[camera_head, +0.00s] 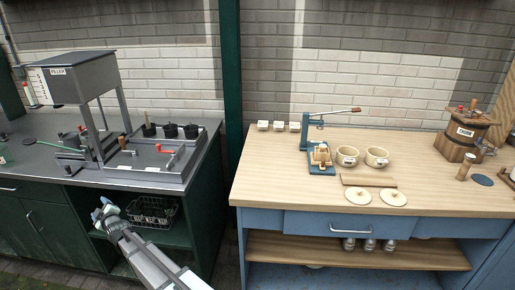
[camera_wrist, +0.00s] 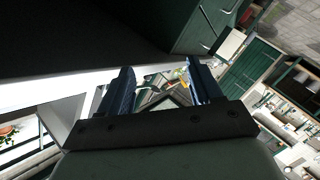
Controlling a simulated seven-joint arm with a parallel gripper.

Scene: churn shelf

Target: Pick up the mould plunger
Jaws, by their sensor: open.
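No part is clearly identifiable as the mould plunger. A small wooden mould piece (camera_head: 320,154) sits on the blue base of the lever press (camera_head: 305,133) on the wooden bench, and an upright wooden cylinder (camera_head: 466,166) stands near the bench's right end. Either could be it; I cannot tell. My gripper (camera_head: 105,211) is in front of the dark green cabinet at left, far from both. In the wrist view my gripper (camera_wrist: 160,80) has its two dark blue fingers apart, with nothing held between them.
The wooden bench (camera_head: 265,183) also carries two cream pots (camera_head: 347,156), pale round lids (camera_head: 357,195), a board (camera_head: 368,181) and a wooden churn (camera_head: 462,135). A green post (camera_head: 231,75) and a gap separate it from the metal counter (camera_head: 40,180). A wire basket (camera_head: 152,213) sits on the cabinet shelf.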

